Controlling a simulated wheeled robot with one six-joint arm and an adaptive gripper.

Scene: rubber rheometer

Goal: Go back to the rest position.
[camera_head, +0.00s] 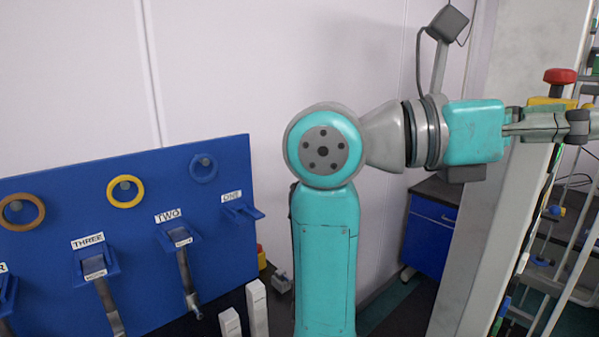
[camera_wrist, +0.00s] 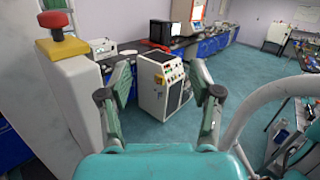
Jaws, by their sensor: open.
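My gripper (camera_wrist: 160,105) is open and empty in the wrist view, its two fingers spread wide apart with nothing between them. Beyond the fingers, apart from them, stands a white cabinet-like machine (camera_wrist: 162,85) with a dark panel and a red button. In the head view my arm is raised and reaches to the right, with my gripper (camera_head: 580,125) at the right edge, partly cut off. It is beside a pale column with a red button on a yellow base (camera_head: 559,77).
A blue rack board (camera_head: 135,215) with labelled holders and coloured rings stands at the left. The pale column (camera_wrist: 75,85) is close on the left in the wrist view. A curved grey rail (camera_wrist: 245,110) is close on the right. Green floor (camera_wrist: 235,68) is open beyond.

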